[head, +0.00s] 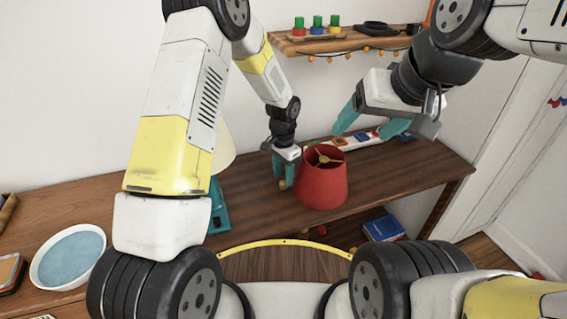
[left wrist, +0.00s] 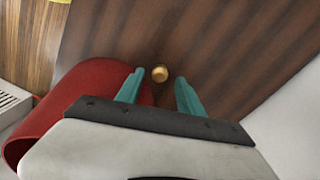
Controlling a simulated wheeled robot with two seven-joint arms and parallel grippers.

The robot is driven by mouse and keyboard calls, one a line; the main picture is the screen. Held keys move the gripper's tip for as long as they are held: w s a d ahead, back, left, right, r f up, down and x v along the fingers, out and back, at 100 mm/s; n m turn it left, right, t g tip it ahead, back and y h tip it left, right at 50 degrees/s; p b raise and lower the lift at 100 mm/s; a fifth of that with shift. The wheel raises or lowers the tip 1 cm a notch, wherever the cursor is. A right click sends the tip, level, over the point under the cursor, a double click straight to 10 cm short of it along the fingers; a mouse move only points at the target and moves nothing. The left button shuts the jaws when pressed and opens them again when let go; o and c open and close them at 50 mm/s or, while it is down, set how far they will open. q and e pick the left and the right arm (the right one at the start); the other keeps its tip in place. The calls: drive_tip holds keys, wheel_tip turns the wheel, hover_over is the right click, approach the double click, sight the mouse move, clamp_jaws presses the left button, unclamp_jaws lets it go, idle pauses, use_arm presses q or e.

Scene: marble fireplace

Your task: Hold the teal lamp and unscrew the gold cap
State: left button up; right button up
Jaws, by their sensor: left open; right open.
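The teal lamp (head: 217,208) stands on the table, mostly hidden behind my left arm; part of its teal base and cream shade (head: 225,150) show. A small gold cap (head: 282,184) is by the tips of my left gripper (head: 282,175), left of the red lampshade. In the left wrist view the gold cap (left wrist: 160,73) appears between the teal fingertips, with gaps on both sides, against the wooden table. My left gripper is open, pointing down. My right gripper (head: 370,122) is open and empty, raised above the table at the right.
A red lampshade (head: 322,184) stands close beside my left gripper. A white bowl (head: 70,257) is at the left. A strip with coloured pieces (head: 350,140) lies at the back. A wall shelf (head: 340,42) holds coloured pegs. The table's right part is clear.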

use_arm(q)
wheel_tip(320, 180, up, 9)
wheel_tip(320, 180, up, 17)
drive_tip(key=n+t+h, duration=0.1)
drive_tip(key=n+t, duration=0.1)
drive_tip(key=n, duration=0.2)
hover_over(283, 181)
drive_tip(key=s+a, duration=0.8)
drive_tip(key=s+a+r+n+t, duration=0.2)
drive_tip(key=s+r, duration=0.1)
drive_tip(key=s, duration=0.5)
drive_tip(key=s+a+r+n+t+h, duration=0.1)
drive_tip(key=s+a+r+n+t, duration=0.1)
drive_tip(key=s, duration=0.6)
wheel_tip(283, 181, up, 2)
drive_tip(key=shift+s+a+r+n, duration=0.15)
drive_tip(key=shift+s+a+n, duration=0.15)
drive_tip(key=shift+a+n, duration=0.5)
